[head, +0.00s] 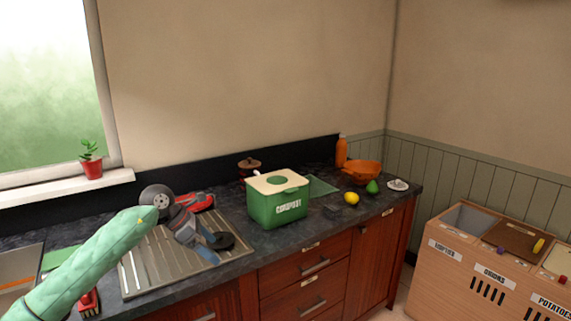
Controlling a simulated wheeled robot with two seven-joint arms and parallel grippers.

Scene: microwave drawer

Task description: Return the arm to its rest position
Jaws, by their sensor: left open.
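My left arm (90,262), in a pale green padded sleeve, reaches in from the lower left of the head view. Its grey wrist joint leads to my left gripper (217,247), which is open and empty over the metal drainboard (152,266). The gripper is left of the green compost bin (278,209) and apart from it. A dark round thing lies at the fingertips; I cannot tell whether they touch it. My right arm and gripper are not in view.
The dark counter holds a lemon (351,198), an avocado-like green fruit (372,187), an orange bowl (361,172) and an orange bottle (341,151). Wooden drawers (315,265) below are shut. A labelled wooden bin unit (490,268) stands right. A potted plant (92,165) sits on the sill.

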